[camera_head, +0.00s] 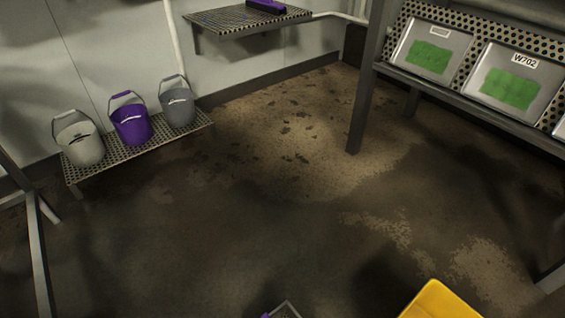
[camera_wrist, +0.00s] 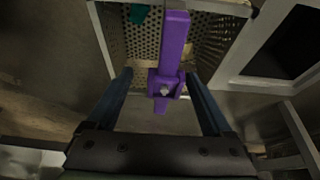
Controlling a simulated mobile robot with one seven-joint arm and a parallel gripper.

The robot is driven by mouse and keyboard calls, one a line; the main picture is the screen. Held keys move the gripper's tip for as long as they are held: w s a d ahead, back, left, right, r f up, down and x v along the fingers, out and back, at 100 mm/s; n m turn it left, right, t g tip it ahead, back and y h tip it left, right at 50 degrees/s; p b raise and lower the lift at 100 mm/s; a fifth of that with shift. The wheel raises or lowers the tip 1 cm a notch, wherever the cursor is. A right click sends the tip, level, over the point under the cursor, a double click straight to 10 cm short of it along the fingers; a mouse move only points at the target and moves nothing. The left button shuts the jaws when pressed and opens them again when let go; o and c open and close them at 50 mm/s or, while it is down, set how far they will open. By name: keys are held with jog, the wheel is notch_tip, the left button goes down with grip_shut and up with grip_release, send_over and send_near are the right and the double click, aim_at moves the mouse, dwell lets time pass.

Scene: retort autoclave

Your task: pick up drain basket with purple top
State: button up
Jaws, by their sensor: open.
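The drain basket (camera_wrist: 222,45) is a perforated metal basket in the upper part of the wrist view. Its purple top (camera_wrist: 174,45) is a bar running toward me with a bracket and a bolt at its near end. My gripper (camera_wrist: 160,78) is open, with one dark finger on each side of the purple bracket and visible gaps on both sides. I cannot tell how deep the fingers reach. In the head view only a corner of a metal frame with a bit of purple (camera_head: 283,310) shows at the bottom edge; my gripper is not visible there.
A low perforated bench (camera_head: 140,150) at left holds a light grey, a purple (camera_head: 131,125) and a dark grey bucket. A wall shelf (camera_head: 250,20) holds a purple item. A rack (camera_head: 360,100) with labelled trays stands right. The middle floor is clear.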

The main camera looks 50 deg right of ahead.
jog(key=b+x, duration=0.4)
jog(key=shift+w+a+f, duration=0.2)
jog(key=shift+w+f, duration=0.05)
jog(key=shift+f, duration=0.1)
jog(key=shift+r, duration=0.1)
grip_shut()
jog(key=shift+w, duration=0.1)
